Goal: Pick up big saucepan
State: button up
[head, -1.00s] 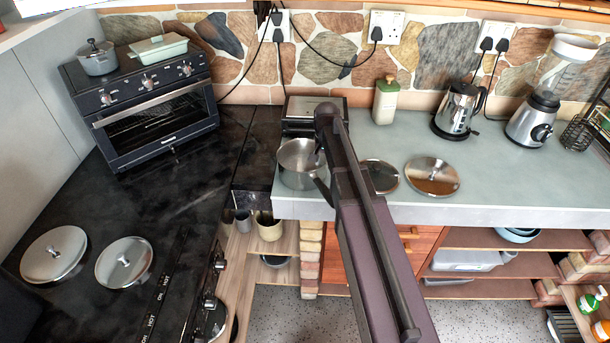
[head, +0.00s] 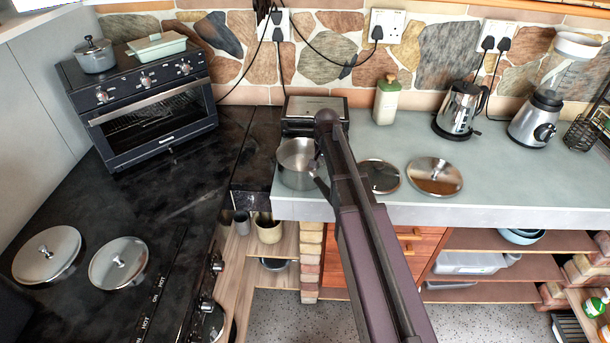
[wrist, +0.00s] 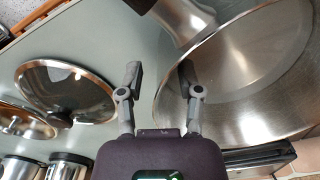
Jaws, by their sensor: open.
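The big saucepan (head: 297,178) is a steel pan standing upright on the left end of the grey-green counter, partly covered by my arm. In the wrist view the saucepan (wrist: 255,85) fills the right side, with its handle (wrist: 183,18) running off the top. My gripper (wrist: 160,76) is open, its two fingers apart with nothing held between them. The right finger overlaps the pan's rim in the picture, and the left finger is over the counter. I cannot tell whether the finger touches the pan. In the head view my arm hides the fingers.
A glass lid (head: 380,176) and a steel-rimmed lid (head: 434,177) lie right of the saucepan. A toaster (head: 314,110) stands behind it. A kettle (head: 459,108) and blender (head: 540,110) stand further right. The black stove (head: 150,205) is at left, with lids on it.

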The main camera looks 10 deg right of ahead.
jog(key=shift+f+b, duration=0.9)
jog(key=shift+f, duration=0.25)
grip_shut()
